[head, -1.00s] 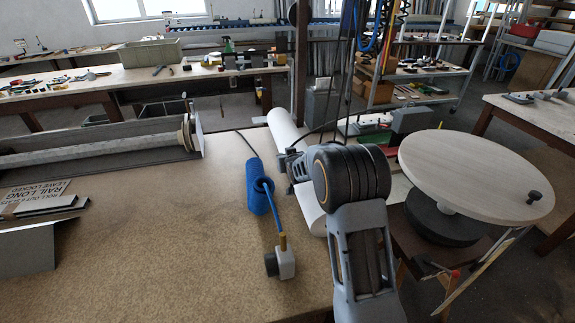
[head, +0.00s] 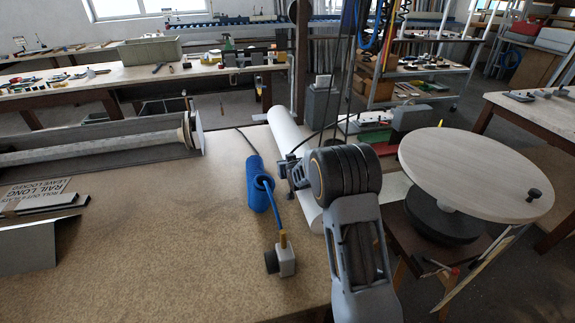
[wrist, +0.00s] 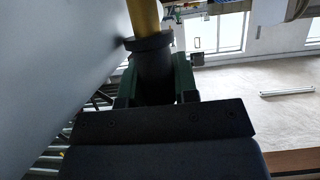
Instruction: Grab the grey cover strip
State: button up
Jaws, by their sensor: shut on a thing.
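Several flat grey strips (head: 42,203) lie at the left of the brown bench in the head view, and a wider bent grey piece (head: 28,250) lies in front of them. I cannot tell which is the cover strip. In the wrist view, my gripper (wrist: 157,65) is shut around a yellow rod-like thing (wrist: 144,17) with a dark collar. What it belongs to is out of frame.
A blue coiled hose (head: 257,184) with a pale block (head: 286,258) lies left of my arm. A white roll (head: 284,133) is behind it. A round pale turntable (head: 475,175) stands to the right. A roller housing (head: 95,143) lies along the back left. The bench's middle is clear.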

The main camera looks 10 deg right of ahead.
jog(key=shift+s+f, duration=0.1)
jog(key=shift+f, duration=0.2)
